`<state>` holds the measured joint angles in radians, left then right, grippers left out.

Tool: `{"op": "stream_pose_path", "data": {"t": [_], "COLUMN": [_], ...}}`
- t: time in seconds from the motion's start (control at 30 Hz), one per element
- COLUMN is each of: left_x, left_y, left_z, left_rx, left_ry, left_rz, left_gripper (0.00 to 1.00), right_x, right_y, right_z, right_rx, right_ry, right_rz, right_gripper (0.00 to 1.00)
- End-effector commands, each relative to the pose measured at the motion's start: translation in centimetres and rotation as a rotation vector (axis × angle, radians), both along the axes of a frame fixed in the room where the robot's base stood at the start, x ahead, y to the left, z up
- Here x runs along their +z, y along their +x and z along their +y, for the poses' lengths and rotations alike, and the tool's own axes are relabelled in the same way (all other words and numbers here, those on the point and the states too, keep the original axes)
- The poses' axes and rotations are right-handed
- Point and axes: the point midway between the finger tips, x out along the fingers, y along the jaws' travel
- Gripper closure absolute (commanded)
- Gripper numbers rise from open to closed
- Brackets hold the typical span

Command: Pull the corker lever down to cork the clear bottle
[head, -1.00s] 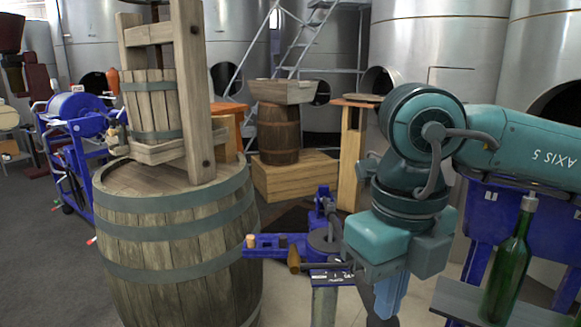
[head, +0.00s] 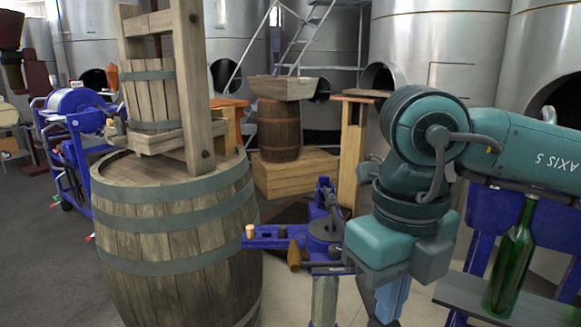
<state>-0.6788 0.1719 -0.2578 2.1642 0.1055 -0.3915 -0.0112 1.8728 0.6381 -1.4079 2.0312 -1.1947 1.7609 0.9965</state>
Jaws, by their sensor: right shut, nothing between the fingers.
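The blue corker (head: 322,238) stands at the lower middle, just right of the big barrel. A dark bar with a brown wooden handle (head: 294,257), which looks like its lever, sticks out to the left. A small tan knob or cork (head: 250,231) stands at the end of its blue arm. I cannot make out the clear bottle for certain. My right gripper (head: 390,303) points down at the bottom, right of the corker and apart from the handle. Its blue fingers look together and hold nothing. My left gripper is not in view.
A large barrel (head: 175,235) bearing a wooden press (head: 150,95) fills the left side. A green bottle (head: 513,262) stands on a grey shelf (head: 463,296) at the right, close below my right forearm. Steel tanks (head: 435,50) line the back.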

Motion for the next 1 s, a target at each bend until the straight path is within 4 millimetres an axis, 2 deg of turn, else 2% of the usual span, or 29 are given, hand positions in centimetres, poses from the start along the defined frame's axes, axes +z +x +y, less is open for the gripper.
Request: {"op": "stream_pose_path", "data": {"t": [0.03, 0.13, 0.6, 1.0], "left_x": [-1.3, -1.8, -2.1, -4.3], "left_y": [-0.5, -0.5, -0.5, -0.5], "left_z": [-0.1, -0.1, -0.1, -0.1], "left_rx": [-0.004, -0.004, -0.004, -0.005], "left_ry": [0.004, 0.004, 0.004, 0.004], "left_rz": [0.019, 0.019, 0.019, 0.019], "left_gripper": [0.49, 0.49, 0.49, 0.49], "right_x": [-0.8, -1.4, -1.6, -3.9], "right_y": [0.0, -0.1, -0.2, -0.3], "right_z": [0.0, 0.0, 0.0, 0.0], "right_rx": [0.0, 0.0, -0.001, -0.001], "right_ry": [-0.002, -0.002, -0.001, -0.001], "right_rz": [0.002, 0.002, 0.0, 0.002], "right_gripper": [1.0, 1.0, 1.0, 1.0]}}
